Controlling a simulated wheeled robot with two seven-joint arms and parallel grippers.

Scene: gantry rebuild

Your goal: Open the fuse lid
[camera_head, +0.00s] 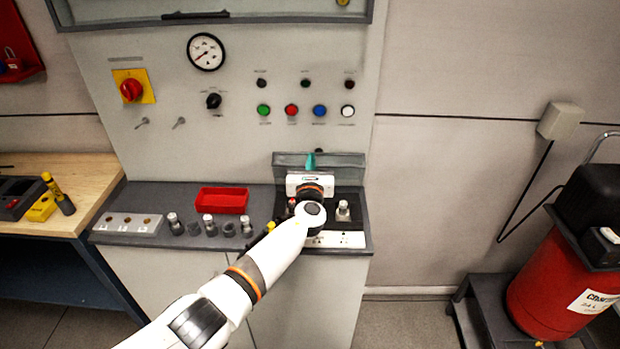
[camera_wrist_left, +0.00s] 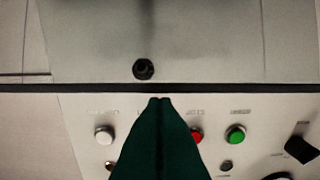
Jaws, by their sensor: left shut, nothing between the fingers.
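The fuse lid (camera_head: 346,161) is a dark grey flap at the back of the dark fuse bay (camera_head: 329,219) on the right of the console. It appears raised, leaving the bay's contents showing in front of it. My left gripper (camera_head: 310,161) is shut and empty, its green fingertips in front of the lid's middle in the head view; contact cannot be told. The wrist hides part of the lid and bay. In the left wrist view, the closed fingers (camera_wrist_left: 161,100) show in front of panel buttons. My right gripper is not in view.
A red tray (camera_head: 222,201) and several small metal parts sit left of the bay. A silver-topped part (camera_head: 343,211) stands in the bay. The upright panel behind carries a gauge (camera_head: 206,52), a red rotary switch (camera_head: 131,90) and coloured buttons. A red cylinder (camera_head: 550,285) stands right.

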